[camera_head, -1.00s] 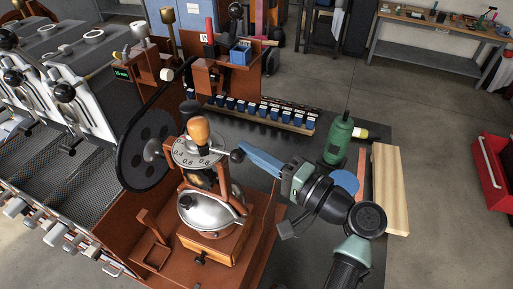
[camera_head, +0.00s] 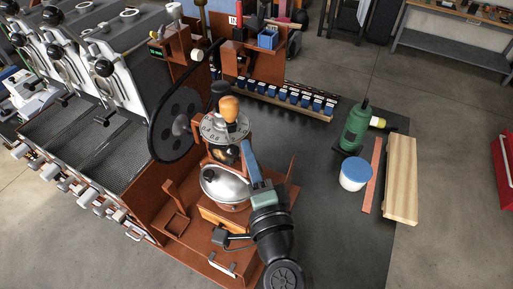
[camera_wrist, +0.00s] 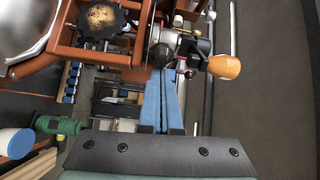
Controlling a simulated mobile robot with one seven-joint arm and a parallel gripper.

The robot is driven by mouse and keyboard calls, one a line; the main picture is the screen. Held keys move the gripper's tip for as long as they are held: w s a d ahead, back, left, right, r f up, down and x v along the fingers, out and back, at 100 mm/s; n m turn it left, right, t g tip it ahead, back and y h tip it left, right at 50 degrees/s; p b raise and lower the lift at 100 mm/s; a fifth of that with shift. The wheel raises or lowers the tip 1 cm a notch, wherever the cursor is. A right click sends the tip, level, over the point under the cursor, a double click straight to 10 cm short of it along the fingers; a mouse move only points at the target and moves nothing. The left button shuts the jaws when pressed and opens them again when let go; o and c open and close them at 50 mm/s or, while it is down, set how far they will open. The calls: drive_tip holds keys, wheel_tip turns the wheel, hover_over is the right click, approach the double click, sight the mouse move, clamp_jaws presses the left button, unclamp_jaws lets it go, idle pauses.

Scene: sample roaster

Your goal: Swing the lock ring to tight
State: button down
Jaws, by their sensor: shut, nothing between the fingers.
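The grinder (camera_head: 222,188) stands on a brown base, with a silver domed body and a numbered dial (camera_head: 212,130) under an upright wooden knob (camera_head: 229,106). The lock ring's black ball lever, right of the dial earlier, cannot be made out now; my fingers may hide it. My gripper (camera_head: 246,147) is shut and empty, its blue fingers beside the dial's right edge. In the wrist view my blue fingertips (camera_wrist: 163,72) end close to dark and metal grinder parts, with the wooden knob (camera_wrist: 225,66) to their right. I cannot tell whether they touch.
A black wheel (camera_head: 177,124) stands left of the grinder. A row of blue sample boxes (camera_head: 284,96) lies behind it. A green machine (camera_head: 355,125), a blue-lidded tub (camera_head: 354,174) and a wooden board (camera_head: 401,180) stand right. The dark mat between is clear.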

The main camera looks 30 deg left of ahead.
drive_tip(key=shift+s+a, duration=0.3)
drive_tip(key=shift+s, duration=0.15)
drive_tip(key=shift+a, duration=0.1)
idle(0.4)
